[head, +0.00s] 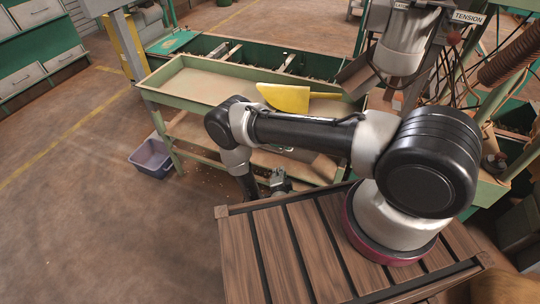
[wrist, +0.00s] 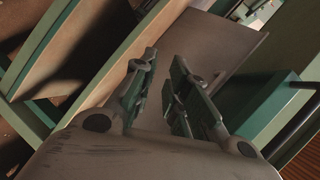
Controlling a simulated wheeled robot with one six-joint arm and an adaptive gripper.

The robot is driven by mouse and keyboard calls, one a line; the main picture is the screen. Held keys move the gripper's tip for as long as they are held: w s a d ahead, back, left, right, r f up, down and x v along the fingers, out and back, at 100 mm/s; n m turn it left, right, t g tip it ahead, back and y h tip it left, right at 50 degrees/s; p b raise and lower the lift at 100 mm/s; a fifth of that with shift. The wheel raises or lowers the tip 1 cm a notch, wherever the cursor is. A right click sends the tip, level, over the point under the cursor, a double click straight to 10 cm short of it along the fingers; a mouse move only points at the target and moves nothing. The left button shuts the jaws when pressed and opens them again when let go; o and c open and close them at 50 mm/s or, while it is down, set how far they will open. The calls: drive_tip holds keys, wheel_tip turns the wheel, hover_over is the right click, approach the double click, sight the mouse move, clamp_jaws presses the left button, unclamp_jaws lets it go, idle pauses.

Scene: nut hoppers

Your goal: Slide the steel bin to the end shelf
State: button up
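My gripper (wrist: 164,70) shows in the wrist view with its two fingers apart and nothing visible between them. In the head view the gripper (head: 278,182) hangs low, in front of the green bench's lower shelf, partly hidden by my arm. I cannot clearly pick out the steel bin in either view. A flat grey-brown panel (wrist: 214,40) lies beyond the fingertips in the wrist view; I cannot tell whether it is part of the bin. The lower shelf (head: 200,133) of the bench is partly hidden behind my arm.
The green bench (head: 200,85) has a shallow tray top with a yellow scoop (head: 285,97) on it. A purple-grey tub (head: 150,158) stands on the floor to the left. A green box-like part (wrist: 270,105) is close right of the fingers. The left floor is mostly clear.

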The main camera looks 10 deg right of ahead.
wheel_tip(320, 180, up, 7)
drive_tip(key=w+a+m+t, duration=0.1)
drive_tip(key=w+m+t, duration=0.1)
drive_tip(key=m+t, duration=0.1)
drive_tip(key=shift+m+h, duration=0.3)
drive_tip(key=shift+m, duration=0.1)
drive_tip(key=shift+w, duration=0.2)
drive_tip(key=shift+x, duration=3.85)
drive_tip(key=shift+r, duration=0.1)
clamp_jaws()
